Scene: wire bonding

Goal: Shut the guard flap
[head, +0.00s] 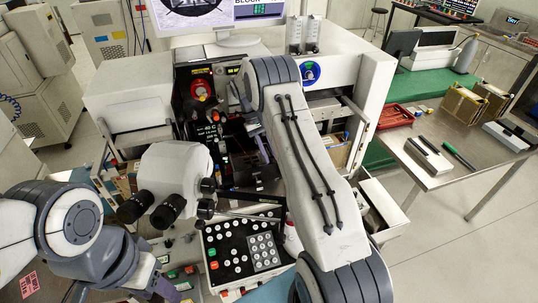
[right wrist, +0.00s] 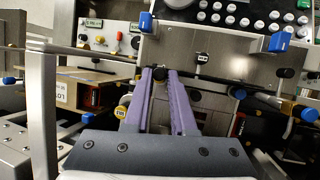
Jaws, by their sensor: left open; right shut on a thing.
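In the right wrist view, a flat grey metal plate (right wrist: 215,48) with blue corner pieces lies beyond my fingertips; it looks like the guard flap. The purple fingers of my right gripper (right wrist: 160,74) are shut on a small dark knob or handle at its edge. In the head view my right gripper (head: 258,138) reaches down into the middle of the bonding machine, partly hidden by my own arm. The flap is hard to make out there, and its exact angle is unclear. My left gripper (head: 168,290) is open, low at the left and away from the flap.
The white microscope head (head: 172,182) with black eyepieces stands left of my right gripper. A button panel (head: 243,250) lies in front. A cardboard box (right wrist: 88,90) is at the left in the right wrist view. A side bench (head: 430,175) stands to the right.

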